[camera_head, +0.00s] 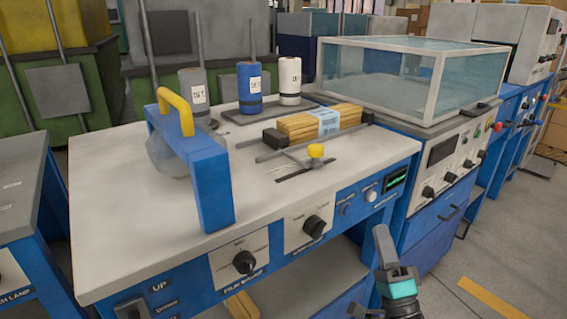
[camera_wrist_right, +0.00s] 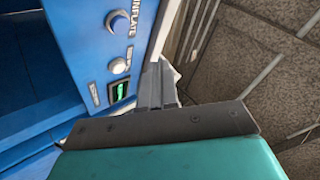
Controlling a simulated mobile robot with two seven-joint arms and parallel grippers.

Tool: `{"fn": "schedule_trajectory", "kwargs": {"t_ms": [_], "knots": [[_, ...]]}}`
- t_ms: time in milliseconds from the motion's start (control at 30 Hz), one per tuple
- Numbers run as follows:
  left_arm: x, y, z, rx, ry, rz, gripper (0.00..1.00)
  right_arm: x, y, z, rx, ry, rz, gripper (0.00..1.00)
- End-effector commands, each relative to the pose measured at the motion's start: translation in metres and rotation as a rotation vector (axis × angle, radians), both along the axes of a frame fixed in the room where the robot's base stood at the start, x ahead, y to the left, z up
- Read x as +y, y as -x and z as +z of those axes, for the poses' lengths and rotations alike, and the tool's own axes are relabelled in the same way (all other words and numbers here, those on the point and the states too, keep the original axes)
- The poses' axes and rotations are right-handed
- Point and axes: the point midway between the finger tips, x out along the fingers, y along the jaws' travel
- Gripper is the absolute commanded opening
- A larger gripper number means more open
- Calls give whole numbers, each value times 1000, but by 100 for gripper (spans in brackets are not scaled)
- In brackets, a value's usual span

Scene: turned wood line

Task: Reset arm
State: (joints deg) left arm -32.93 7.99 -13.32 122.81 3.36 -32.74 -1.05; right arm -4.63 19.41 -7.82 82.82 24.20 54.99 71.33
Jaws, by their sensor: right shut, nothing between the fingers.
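My right gripper (camera_head: 381,238) is at the lower right of the head view, in front of the blue front panel of the workbench (camera_head: 130,170). Its fingers are shut with nothing between them. They point up in the head view, below the small green display (camera_head: 395,182). In the right wrist view the closed fingers (camera_wrist_right: 160,75) stand beyond the grey plate and teal body, just right of the blue panel (camera_wrist_right: 60,50). I cannot tell whether they touch it. My left gripper is not in view.
A bundle of wooden sticks (camera_head: 295,126) with a paper band lies on the bench. A blue frame with a yellow handle (camera_head: 174,108) stands at left. Labelled grey, blue (camera_head: 249,82) and white rolls stand behind. A glass-covered machine (camera_head: 385,75) adjoins.

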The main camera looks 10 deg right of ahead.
Motion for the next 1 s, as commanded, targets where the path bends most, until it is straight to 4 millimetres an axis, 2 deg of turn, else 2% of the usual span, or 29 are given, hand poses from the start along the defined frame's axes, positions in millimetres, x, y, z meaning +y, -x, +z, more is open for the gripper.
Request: {"fn": "schedule_trajectory", "kwargs": {"t_ms": [167,333,500,600,800,933,1000], "knots": [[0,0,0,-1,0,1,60,19,0,-14,97,77,-17,0],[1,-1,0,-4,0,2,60,70,10,-52,345,347,-50,0],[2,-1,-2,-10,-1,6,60,118,38,-93,584,718,-44,0],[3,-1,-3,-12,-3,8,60,139,61,-112,692,942,-19,0],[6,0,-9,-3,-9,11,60,161,109,-139,832,1325,68,0],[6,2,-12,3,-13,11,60,167,141,-149,891,1542,145,0],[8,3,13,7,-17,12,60,163,139,-126,893,1542,131,0]]}}
